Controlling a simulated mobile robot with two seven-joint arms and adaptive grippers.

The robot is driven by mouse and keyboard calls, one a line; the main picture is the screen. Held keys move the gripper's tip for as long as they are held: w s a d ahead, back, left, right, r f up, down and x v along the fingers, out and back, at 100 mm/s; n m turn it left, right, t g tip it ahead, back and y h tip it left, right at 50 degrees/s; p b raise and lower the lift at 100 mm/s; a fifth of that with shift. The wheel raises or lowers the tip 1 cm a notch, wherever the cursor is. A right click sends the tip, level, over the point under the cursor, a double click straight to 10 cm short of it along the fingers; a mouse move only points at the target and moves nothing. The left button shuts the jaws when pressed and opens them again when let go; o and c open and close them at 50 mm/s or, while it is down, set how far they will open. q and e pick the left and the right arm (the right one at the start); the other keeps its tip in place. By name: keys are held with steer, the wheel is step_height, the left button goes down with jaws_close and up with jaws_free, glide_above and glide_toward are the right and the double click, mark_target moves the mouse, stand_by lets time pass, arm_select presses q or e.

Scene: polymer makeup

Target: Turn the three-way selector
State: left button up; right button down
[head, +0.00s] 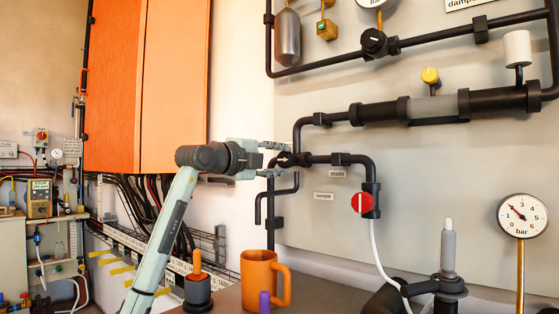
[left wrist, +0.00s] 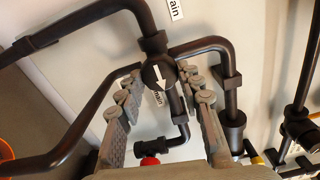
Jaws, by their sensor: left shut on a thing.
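The three-way selector is a dark round knob with a white arrow, at a pipe junction on the grey panel. It shows in the left wrist view (left wrist: 160,73); there its arrow points down the picture. In the head view it (head: 287,159) is partly covered by my left gripper (head: 273,159). My left gripper reaches in from the left, shut on the selector, with a finger on either side of it (left wrist: 163,98). The exact contact is hard to see. Labels "main" (head: 338,174) and "sample" (head: 323,196) sit beside the pipes. My right gripper is not in view.
A red valve knob (head: 361,203) sits at the right-hand pipe's lower end. Dark pipes run close around the selector. An orange mug (head: 264,281) and a plunger-like object (head: 197,283) stand below. A pressure gauge (head: 521,216) is at right, an orange cabinet (head: 146,85) at left.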

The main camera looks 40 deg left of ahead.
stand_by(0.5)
arm_select(q)
steer(key=o, duration=1.2)
steer(key=shift+c, duration=0.2)
steer(key=s+a, duration=0.1)
steer(key=s, duration=1.1)
